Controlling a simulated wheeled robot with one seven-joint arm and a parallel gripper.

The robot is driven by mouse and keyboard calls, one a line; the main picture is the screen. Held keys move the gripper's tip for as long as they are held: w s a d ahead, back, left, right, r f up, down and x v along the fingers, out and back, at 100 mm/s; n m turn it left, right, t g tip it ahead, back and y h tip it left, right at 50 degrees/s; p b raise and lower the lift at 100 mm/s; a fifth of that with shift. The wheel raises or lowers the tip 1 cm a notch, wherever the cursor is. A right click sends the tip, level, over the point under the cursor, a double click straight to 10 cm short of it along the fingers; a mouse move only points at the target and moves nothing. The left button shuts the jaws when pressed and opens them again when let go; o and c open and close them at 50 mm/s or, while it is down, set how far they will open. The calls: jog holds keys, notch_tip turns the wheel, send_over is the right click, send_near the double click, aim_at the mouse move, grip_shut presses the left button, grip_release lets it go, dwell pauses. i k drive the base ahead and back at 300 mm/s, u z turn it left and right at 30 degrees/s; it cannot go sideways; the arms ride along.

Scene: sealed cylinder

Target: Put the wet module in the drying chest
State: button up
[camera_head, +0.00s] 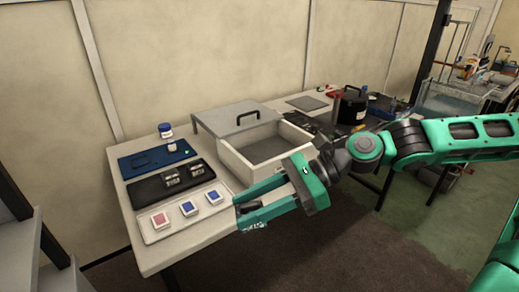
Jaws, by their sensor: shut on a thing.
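A pale tray (170,231) lies at the front of the table. On it are a module with a pink-red window (160,220) at the left, a blue-windowed module (188,208) in the middle and another blue one (214,197) at the right. My gripper (239,210) is at the tray's right end, in front of the chest, its fingers pointing left. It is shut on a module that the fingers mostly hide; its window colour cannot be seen. The drying chest (237,165) is a white open-topped box with a grey, empty-looking floor, behind my gripper.
A grey lid (215,122) with a black handle is behind the chest. A black canister (350,107) stands at the back right. My arm crosses the right side.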

aim_at(268, 156)
jog(key=z, duration=0.05)
jog(key=i, duration=1.2)
